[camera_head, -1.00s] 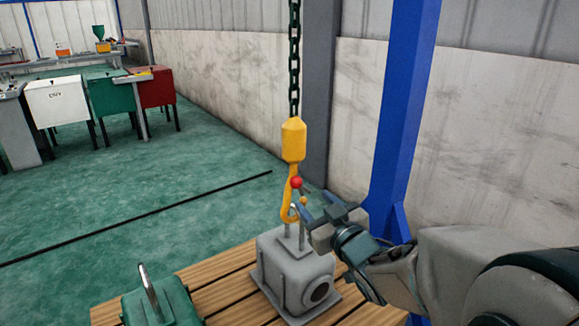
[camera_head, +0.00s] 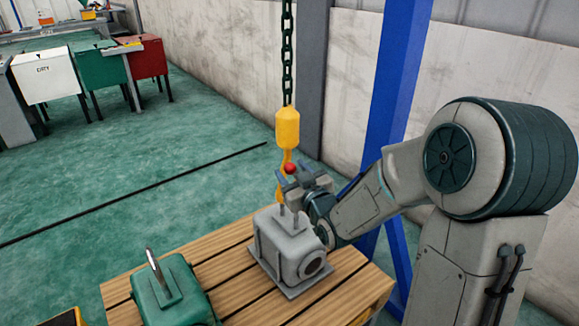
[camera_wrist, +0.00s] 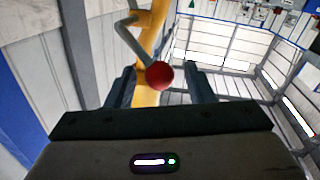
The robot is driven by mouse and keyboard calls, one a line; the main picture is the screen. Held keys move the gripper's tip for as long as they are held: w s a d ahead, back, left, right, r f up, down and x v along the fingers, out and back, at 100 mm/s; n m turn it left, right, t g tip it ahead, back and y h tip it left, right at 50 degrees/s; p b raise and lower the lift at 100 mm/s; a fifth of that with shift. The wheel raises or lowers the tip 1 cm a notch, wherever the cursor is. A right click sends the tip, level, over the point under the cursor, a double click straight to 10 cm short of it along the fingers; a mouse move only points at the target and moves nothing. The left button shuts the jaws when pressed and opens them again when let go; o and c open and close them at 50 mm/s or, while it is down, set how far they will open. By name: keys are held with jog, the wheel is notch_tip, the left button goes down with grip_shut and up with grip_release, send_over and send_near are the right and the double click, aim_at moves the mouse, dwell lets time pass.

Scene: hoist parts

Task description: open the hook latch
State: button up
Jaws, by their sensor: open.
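The yellow hoist hook (camera_head: 287,160) hangs from a dark chain above the grey housing. Its latch has a red ball (camera_head: 290,168) on a thin grey lever (camera_wrist: 133,42). In the wrist view the red ball (camera_wrist: 159,75) sits between the two fingers of my gripper (camera_wrist: 160,85), with the yellow hook (camera_wrist: 150,50) behind it. My gripper (camera_head: 291,180) is open at the hook, just below the ball in the head view. I cannot tell whether a finger touches the ball. The lower hook and the eye of the grey housing (camera_head: 288,245) are partly hidden by my gripper.
The grey housing stands on a wooden slatted pallet (camera_head: 230,270). A green part with a metal loop (camera_head: 170,290) stands left of it. A blue post (camera_head: 392,110) rises behind my arm.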

jog(key=shift+x, duration=0.85)
jog(key=shift+c, duration=0.2)
grip_shut()
jog(key=shift+f, duration=0.1)
